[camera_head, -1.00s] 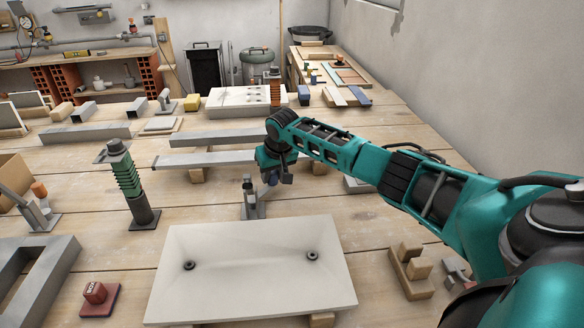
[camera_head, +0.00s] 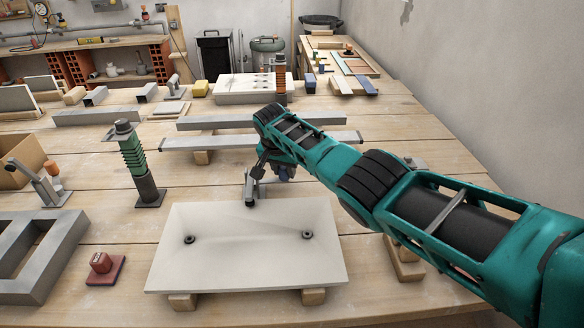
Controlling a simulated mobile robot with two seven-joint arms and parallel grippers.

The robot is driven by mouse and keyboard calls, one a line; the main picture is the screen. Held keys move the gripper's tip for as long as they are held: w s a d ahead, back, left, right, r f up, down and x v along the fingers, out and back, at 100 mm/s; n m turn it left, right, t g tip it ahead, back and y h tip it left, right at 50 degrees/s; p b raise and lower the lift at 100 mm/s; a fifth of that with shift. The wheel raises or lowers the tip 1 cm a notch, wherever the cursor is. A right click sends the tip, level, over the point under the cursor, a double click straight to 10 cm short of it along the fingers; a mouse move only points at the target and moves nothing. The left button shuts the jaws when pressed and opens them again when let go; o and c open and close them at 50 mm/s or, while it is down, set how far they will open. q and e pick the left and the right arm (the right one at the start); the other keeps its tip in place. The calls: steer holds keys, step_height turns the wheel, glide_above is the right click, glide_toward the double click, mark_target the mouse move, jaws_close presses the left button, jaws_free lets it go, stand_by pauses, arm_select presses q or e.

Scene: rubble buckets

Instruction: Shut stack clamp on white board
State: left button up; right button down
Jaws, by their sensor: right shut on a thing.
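The white board (camera_head: 245,255) lies on wooden blocks at the front middle of the bench, with two dark round fittings on its top. The metal stack clamp (camera_head: 250,190) stands at the board's back edge, its dark pad end close to that edge. A dark bar of it slants up to the right, toward my right gripper (camera_head: 270,160). My right gripper is shut on what looks like the clamp's handle; my wrist partly hides the fingers and the grip. Whether the pad touches the board I cannot tell. My left gripper is not in view.
A green ribbed post (camera_head: 134,162) and another clamp with an orange handle (camera_head: 46,182) stand to the left. A grey frame (camera_head: 75,232) and a red block (camera_head: 101,263) lie at front left. Long grey bars (camera_head: 255,142) lie behind the clamp. Wooden blocks sit under my right arm.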

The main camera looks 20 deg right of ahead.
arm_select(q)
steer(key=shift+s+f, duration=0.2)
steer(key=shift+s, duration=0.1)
arm_select(e)
steer(key=shift+s+a+m, duration=0.1)
steer(key=shift+s+m, duration=0.15)
steer(key=shift+m, duration=0.15)
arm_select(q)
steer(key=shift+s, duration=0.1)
arm_select(e)
steer(key=c, duration=0.8)
jaws_free()
